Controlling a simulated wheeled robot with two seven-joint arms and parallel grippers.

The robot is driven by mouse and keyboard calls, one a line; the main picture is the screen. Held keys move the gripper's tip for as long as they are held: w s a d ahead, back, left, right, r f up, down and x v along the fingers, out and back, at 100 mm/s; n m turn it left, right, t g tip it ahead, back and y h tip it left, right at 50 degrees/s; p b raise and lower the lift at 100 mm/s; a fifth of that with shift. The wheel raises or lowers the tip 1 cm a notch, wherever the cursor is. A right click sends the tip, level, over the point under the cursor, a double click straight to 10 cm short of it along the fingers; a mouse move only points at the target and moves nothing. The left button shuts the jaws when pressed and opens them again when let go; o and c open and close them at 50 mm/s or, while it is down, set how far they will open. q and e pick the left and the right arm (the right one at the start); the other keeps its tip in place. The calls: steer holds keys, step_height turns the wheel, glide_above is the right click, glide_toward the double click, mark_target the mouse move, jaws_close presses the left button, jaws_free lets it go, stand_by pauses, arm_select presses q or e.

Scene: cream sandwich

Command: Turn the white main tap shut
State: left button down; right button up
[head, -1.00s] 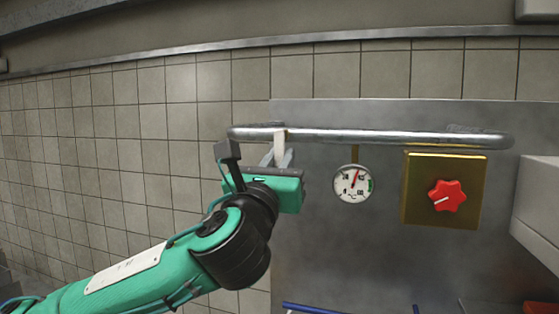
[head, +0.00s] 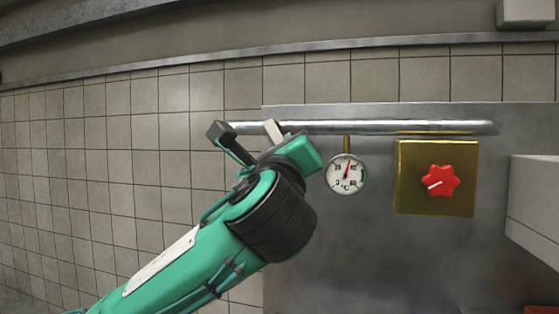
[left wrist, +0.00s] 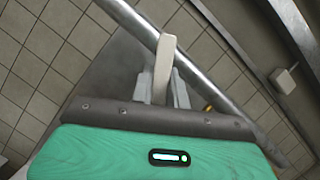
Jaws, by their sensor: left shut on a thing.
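The white main tap (head: 272,129) is a small pale lever on the horizontal metal pipe, near the pipe's left end. In the head view it is tilted, its top leaning left, and my arm hides its lower part. My left gripper (left wrist: 162,88) is shut on the lever, with its grey fingers on either side of it in the left wrist view. There the lever (left wrist: 165,55) reaches up from between the fingers across the pipe (left wrist: 190,70). My right gripper is in neither view.
A round dial gauge (head: 346,174) hangs under the pipe, right of my left gripper. Farther right is a brass box (head: 408,190) with a red knob (head: 440,181). A grey metal panel (head: 340,240) and tiled wall lie behind. A pale box-like edge (head: 535,200) stands at the far right.

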arm_select(q)
steer(key=shift+d+r+n+y, duration=0.1)
steer(key=shift+n+y, duration=0.2)
steer(key=shift+n, duration=0.3)
steer(key=c, duration=1.4)
jaws_free()
steer(key=shift+o, duration=0.2)
steer(key=shift+s, duration=0.1)
steer(key=b+v, duration=0.7)
steer(key=v, duration=0.6)
steer(key=shift+s, duration=0.35)
steer(key=shift+c, duration=0.5)
